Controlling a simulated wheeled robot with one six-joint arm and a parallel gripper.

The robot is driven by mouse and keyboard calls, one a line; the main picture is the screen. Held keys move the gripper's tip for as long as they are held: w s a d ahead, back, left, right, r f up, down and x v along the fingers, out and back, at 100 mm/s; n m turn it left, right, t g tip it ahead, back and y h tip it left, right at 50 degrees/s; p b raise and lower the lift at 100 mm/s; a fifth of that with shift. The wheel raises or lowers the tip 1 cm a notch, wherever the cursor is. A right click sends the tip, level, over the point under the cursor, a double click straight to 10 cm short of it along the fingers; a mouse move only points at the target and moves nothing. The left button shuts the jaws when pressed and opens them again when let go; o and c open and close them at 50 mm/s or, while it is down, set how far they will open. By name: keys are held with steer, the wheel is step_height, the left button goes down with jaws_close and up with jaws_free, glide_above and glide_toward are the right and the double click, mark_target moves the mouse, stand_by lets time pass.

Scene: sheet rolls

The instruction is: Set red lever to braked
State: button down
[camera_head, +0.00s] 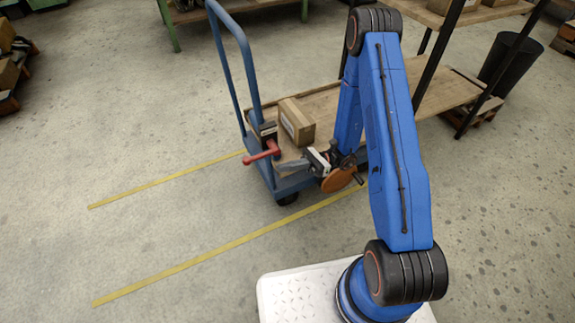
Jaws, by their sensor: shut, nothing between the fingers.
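The red lever (262,153) sits on a dark bracket at the handle end of a blue trolley (290,186). It points to the left and slightly down, out past the trolley's end. My gripper (309,157) is low over the near corner of the trolley, to the right of the lever and apart from it in the picture. Its fingers are small here; they look closed and hold nothing. The exact gap in depth between gripper and lever cannot be told.
A cardboard box (297,121) stands on the trolley deck just behind my gripper. The trolley's tall blue handle (217,62) rises at the left. Yellow floor lines (215,258) run out to the left over clear floor. A shelf and black bin (508,62) stand at the right.

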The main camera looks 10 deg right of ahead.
steer(key=a+r, duration=0.5)
steer(key=a, duration=0.1)
steer(key=shift+s+a+r, duration=0.3)
steer(key=shift+s+a, duration=0.05)
steer(key=shift+s, duration=0.05)
